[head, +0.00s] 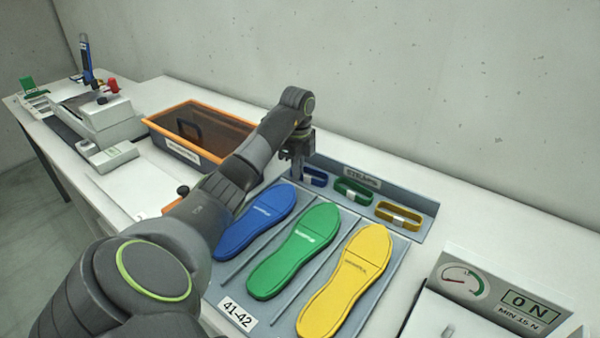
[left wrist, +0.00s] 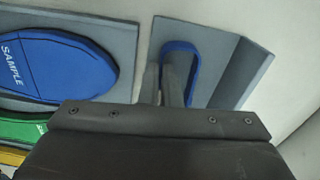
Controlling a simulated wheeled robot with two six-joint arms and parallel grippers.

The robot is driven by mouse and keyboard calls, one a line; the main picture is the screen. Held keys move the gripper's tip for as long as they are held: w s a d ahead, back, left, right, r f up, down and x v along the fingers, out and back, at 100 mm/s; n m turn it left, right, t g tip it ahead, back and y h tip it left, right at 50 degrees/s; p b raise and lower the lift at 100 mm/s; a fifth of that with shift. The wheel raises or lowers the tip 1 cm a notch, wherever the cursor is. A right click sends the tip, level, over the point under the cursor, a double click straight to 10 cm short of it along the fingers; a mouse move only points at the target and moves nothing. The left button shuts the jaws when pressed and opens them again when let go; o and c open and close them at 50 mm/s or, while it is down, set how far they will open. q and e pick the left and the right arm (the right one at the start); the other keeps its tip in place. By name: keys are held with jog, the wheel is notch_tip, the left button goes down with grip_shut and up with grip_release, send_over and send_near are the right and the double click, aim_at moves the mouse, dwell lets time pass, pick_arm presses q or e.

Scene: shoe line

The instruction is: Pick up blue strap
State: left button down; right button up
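The blue strap (head: 314,177) is a loop in the leftmost place of the strap tray, partly hidden behind my left gripper (head: 297,168). In the left wrist view the strap (left wrist: 197,62) lies at the gripper's fingers (left wrist: 166,82), which are close together. Blue shows in the narrow gap between them, so one band of the loop seems to be between the fingers. Whether they grip it is not clear. My right gripper is out of view.
Green (head: 352,190) and yellow (head: 398,215) straps lie to the right in the same tray. Blue (head: 256,218), green (head: 296,250) and yellow (head: 348,280) soles lie on the board in front. An orange-rimmed bin (head: 170,117) stands left, a gauge box (head: 500,295) right.

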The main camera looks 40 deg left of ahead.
pick_arm(q)
jog(key=shift+r, duration=0.1)
dwell(0.3)
jog(key=shift+r, duration=0.25)
notch_tip(320, 180, up, 9)
jog(key=p, duration=0.8)
jog(key=shift+r, duration=0.2)
